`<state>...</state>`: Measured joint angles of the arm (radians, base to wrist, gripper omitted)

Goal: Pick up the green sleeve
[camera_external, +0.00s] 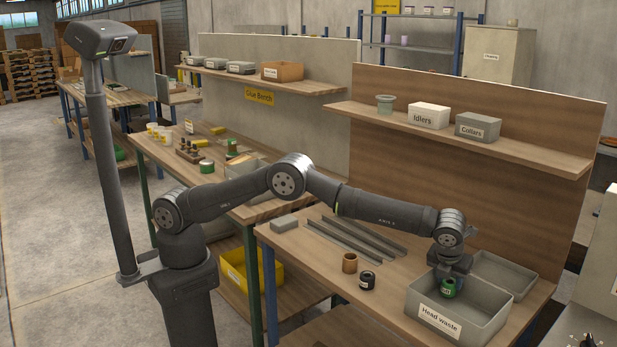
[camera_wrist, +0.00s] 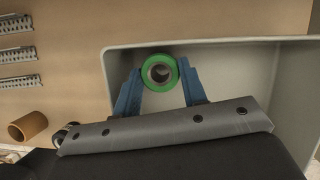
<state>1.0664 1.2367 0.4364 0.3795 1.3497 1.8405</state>
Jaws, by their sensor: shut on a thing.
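The green sleeve (camera_external: 448,288) is a short green ring with a dark hole, seen end-on in the wrist view (camera_wrist: 147,82). My gripper (camera_wrist: 161,78) has its two blue fingers against opposite sides of the sleeve and is shut on it. In the external view my gripper (camera_external: 449,277) points down into the grey box labelled "Head waste" (camera_external: 441,323), with the sleeve inside the box's opening. I cannot tell whether the sleeve touches the box floor.
Long metal rails (camera_external: 340,240) lie farther left. A grey lid or tray (camera_external: 505,270) is behind the box. A shelf (camera_external: 450,135) holds labelled bins above.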

